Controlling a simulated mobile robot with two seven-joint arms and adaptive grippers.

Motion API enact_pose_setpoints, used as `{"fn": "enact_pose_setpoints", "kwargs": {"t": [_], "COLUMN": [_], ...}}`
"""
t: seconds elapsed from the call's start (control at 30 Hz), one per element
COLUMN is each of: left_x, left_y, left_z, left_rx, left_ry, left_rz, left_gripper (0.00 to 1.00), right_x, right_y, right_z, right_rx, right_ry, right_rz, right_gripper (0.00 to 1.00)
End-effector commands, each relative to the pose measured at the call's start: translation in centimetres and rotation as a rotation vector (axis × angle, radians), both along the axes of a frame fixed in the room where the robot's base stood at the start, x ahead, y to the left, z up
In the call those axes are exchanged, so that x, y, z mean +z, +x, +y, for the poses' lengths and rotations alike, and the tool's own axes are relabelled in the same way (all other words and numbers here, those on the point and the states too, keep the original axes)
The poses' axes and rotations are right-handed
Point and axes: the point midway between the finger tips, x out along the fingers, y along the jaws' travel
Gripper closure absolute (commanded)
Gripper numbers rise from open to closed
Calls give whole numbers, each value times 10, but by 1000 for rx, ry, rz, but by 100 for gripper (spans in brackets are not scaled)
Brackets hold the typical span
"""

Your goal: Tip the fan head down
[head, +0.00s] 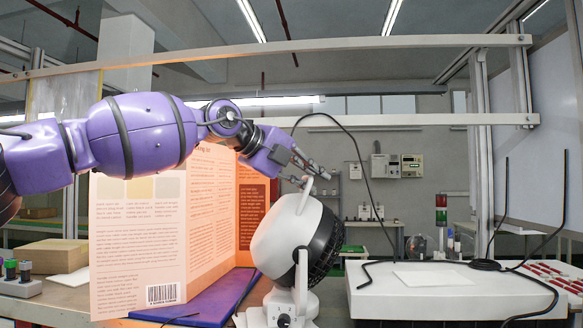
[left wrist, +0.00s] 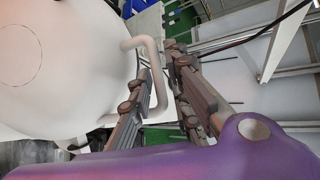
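A white fan (head: 283,236) with a round head and a dark grille stands on its base, with the grille turned to the right and slightly down. A loop handle (head: 304,195) sticks up from the head's top. My left gripper (head: 314,179) is at this handle, fingers apart. In the left wrist view the white fan head (left wrist: 50,65) fills the left side. The handle (left wrist: 158,75) shows between the two open fingers of my left gripper (left wrist: 160,75); I cannot tell whether they touch it. My right gripper is not in view.
A large open book or folder (head: 140,235) stands behind the fan to the left, beside a purple flat item (head: 205,305). A white bench (head: 450,295) with black cables (head: 485,265) is at the right. Metal rails cross above my arm.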

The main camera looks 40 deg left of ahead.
Motion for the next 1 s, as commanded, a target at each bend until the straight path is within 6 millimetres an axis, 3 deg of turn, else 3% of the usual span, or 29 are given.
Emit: {"fn": "enact_pose_setpoints", "kwargs": {"t": [1.0], "left_x": [45], "left_y": [-94], "left_z": [15], "left_rx": [-1], "left_ry": [1], "left_rz": [-4], "left_gripper": [83], "right_x": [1], "right_y": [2], "right_z": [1], "right_rx": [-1], "right_ry": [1], "right_rz": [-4], "right_gripper": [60]}}
